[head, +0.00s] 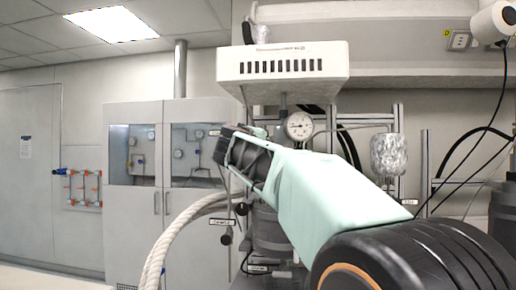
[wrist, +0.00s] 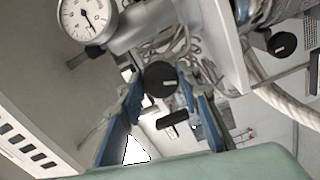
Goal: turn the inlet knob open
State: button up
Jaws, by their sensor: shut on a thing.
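In the wrist view, a round black knob (wrist: 160,78) with a small light mark sits between the blue-padded fingertips of my gripper (wrist: 161,84). The fingers are shut on its two sides. I cannot tell from its mark how far it is turned. In the head view, my gripper (head: 243,152) reaches up and left to the reactor, below the white hood. The gripped knob is hidden there behind the fingers. A round pressure gauge (wrist: 87,17) is close by in the wrist view, and a gauge (head: 299,126) shows right of my gripper in the head view.
Another black knob (wrist: 282,43) is at the right of the wrist view. The white slotted hood (head: 283,70) hangs above. A thick pale hose (head: 180,228) curves at lower left. A foil-wrapped vessel (head: 388,155) stands to the right. Grey cabinets (head: 185,235) are behind.

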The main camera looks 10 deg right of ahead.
jog(key=shift+n+p, duration=0.45)
jog(key=shift+n, duration=1.55)
jog(key=o, duration=1.2)
jog(key=shift+c, duration=0.2)
jog(key=shift+s, duration=0.1)
jog(key=v, duration=0.7)
jog(key=shift+s, duration=0.15)
jog(key=shift+r, duration=0.1)
